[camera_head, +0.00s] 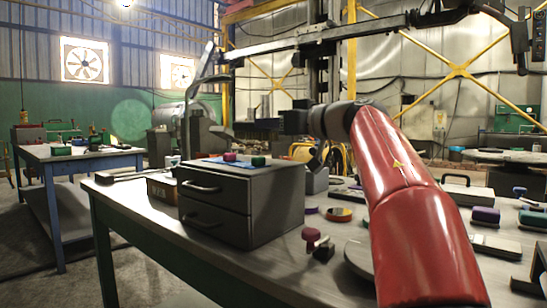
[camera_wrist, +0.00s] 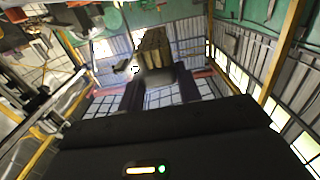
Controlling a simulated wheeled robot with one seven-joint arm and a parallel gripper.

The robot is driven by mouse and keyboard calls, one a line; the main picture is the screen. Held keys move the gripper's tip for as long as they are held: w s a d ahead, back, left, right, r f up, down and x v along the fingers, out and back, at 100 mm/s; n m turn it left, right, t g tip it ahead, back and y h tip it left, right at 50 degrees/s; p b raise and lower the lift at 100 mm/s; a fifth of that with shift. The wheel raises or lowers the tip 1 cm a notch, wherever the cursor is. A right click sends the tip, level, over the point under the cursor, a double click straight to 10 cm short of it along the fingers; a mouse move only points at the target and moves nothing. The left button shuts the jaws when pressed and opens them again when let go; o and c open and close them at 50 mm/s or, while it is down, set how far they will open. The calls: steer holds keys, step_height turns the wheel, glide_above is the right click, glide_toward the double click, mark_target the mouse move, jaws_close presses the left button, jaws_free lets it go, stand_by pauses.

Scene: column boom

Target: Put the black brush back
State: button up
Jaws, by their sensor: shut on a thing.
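My gripper (camera_head: 284,122) is at the end of my red arm, raised above and behind the drawer cabinet, pointing left. In the wrist view its two dark fingers (camera_wrist: 158,90) are shut on the black brush (camera_wrist: 155,76), whose tan bristles (camera_wrist: 153,46) stick out beyond the fingertips. In the head view the brush is hard to tell from the dark gripper. The grey two-drawer cabinet (camera_head: 217,206) stands on the workbench (camera_head: 120,195) with both drawers shut. A red-pink block (camera_head: 230,157) and a green block (camera_head: 258,161) sit on a blue patch on its top.
The bench right of the cabinet holds a tape roll (camera_head: 339,214), a dark red knobbed item (camera_head: 311,235), and purple (camera_head: 486,215) and green (camera_head: 533,217) items. A blue-legged table (camera_head: 72,158) stands at the far left. Open floor lies between the tables.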

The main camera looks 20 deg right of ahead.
step_height(320, 180, down, 4)
steer(key=b, duration=0.2)
steer(key=shift+f+b, duration=0.2)
steer(key=shift+b, duration=0.15)
steer(key=shift+r, duration=0.1)
steer(key=o, duration=1)
steer(key=p+v, duration=0.1)
steer(key=v, duration=1.1)
